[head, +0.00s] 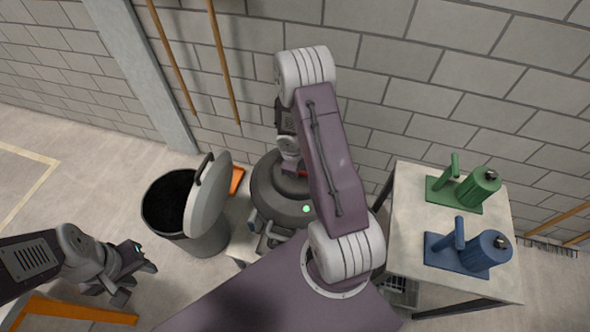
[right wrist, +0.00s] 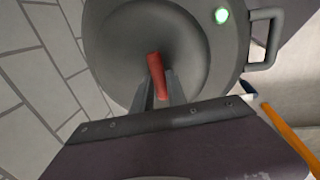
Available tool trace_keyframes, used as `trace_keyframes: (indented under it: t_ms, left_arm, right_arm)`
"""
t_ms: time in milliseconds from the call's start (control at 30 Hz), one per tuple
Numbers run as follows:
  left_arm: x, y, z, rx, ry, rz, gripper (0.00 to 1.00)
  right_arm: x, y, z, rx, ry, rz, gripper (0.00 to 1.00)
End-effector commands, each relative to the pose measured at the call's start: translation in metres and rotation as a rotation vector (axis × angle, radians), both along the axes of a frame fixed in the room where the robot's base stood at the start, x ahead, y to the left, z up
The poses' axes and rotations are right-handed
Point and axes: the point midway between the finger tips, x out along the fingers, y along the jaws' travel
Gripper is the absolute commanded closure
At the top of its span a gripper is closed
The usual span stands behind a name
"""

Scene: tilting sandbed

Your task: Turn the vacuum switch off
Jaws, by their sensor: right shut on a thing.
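The vacuum (head: 270,190) is a dark grey round drum standing by the wall, with a lit green lamp (head: 306,209) on it. In the right wrist view the vacuum's lid (right wrist: 110,45) fills the top, with the green lamp (right wrist: 221,15) near its rim. The red switch (right wrist: 154,64) sticks up from the lid. My right gripper (right wrist: 158,88) is shut on the red switch, one finger on each side. In the head view my right arm mostly hides the switch. My left gripper (head: 134,280) is open and empty, low at the left.
A grey bin (head: 165,215) with its lid tipped up stands left of the vacuum. A table (head: 410,185) at the right bears a green device (head: 470,190) and a blue device (head: 470,250). Long wooden handles (head: 222,60) lean on the block wall.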

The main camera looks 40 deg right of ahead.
Motion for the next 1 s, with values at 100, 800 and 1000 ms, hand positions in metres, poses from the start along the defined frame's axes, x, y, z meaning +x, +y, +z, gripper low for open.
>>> trace_keyframes:
  t_ms: [100,800,1000]
  left_arm:
    - [0.0,0.0,0.0,0.0,0.0,0.0,0.64]
    - [0.0,0.0,0.044,0.0,0.0,0.0,0.64]
    - [0.0,0.0,0.055,0.0,0.0,0.0,0.64]
  right_arm:
    - [0.0,-0.001,0.001,-0.002,-0.001,0.002,1.0]
    - [-0.007,0.009,0.067,-0.002,-0.002,0.0,0.6]
    - [-0.011,0.013,0.089,-0.001,-0.002,0.001,0.6]
